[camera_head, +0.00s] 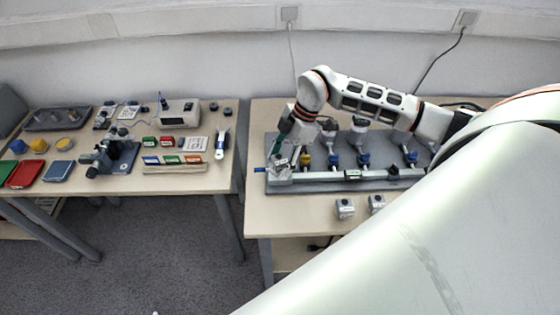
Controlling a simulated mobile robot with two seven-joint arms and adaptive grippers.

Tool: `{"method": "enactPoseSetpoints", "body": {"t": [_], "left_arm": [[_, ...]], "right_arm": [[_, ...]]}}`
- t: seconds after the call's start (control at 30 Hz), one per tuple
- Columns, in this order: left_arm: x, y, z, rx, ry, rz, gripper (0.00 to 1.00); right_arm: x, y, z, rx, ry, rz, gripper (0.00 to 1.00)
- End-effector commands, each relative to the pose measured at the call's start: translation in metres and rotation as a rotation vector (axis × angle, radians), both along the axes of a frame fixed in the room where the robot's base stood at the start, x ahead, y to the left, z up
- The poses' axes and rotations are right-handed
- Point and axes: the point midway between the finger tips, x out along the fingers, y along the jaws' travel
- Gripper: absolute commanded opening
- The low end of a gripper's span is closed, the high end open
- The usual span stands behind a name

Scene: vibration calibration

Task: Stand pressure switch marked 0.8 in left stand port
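A grey stand (330,183) with a pipe, blue and yellow valve handles and gauges lies on the right table. My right gripper (282,150) points down over the left end of the stand. A small grey pressure switch with a pale label (281,163) is right at its fingertips, at the left end; whether it is gripped or seated in the port cannot be told. Two more small grey switches, one (345,208) left of the other (376,203), stand at the table's front edge. Their markings are too small to read. My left gripper is not in view.
The right table (300,215) is bare along its front left. A separate left table (210,178) carries a microscope-like device (112,152), coloured trays, small boxes and a meter (178,113). A gap separates the tables. My own white body part covers the lower right.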

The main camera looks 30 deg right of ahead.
Motion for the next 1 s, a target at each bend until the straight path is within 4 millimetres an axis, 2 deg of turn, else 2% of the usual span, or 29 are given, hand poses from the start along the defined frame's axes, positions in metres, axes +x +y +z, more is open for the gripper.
{"method": "enactPoseSetpoints", "body": {"t": [0.2, 0.33, 0.8, 1.0], "left_arm": [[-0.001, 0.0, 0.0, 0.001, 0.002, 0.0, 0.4], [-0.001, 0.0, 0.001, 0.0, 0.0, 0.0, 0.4], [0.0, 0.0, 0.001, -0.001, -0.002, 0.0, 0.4], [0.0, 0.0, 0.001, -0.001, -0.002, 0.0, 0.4]], "right_arm": [[0.0, 0.0, 0.0, -0.001, 0.0, 0.0, 0.5], [0.0, -0.005, 0.01, -0.001, -0.002, -0.001, 0.5], [-0.007, -0.037, 0.09, -0.002, -0.003, -0.001, 0.5], [-0.009, -0.044, 0.108, -0.001, -0.001, 0.001, 0.5]]}}
